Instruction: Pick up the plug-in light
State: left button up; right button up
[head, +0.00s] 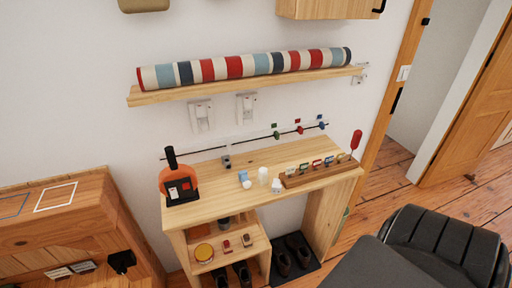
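Several small pale objects stand close together on the middle of the wooden table (215,206). They are a light blue piece (243,175), a small white round piece (247,184), an upright white cylinder (263,174) and a white piece with a wider base (277,185). One of them may be the plug-in light, but they are too small to tell which. Neither gripper shows in the head view.
An orange and black object (180,184) stands at the table's left end. A wooden rack (320,172) with coloured tags and a red-topped item (356,140) are at the right. A shelf (190,92) holding a striped roll (235,67) hangs above.

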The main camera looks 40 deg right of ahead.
aim_at(262, 180)
jog(key=z, duration=0.05)
jog(key=k, duration=0.4)
jog(key=z, duration=0.8)
jog(key=i, duration=0.7)
jog(key=u, duration=0.8)
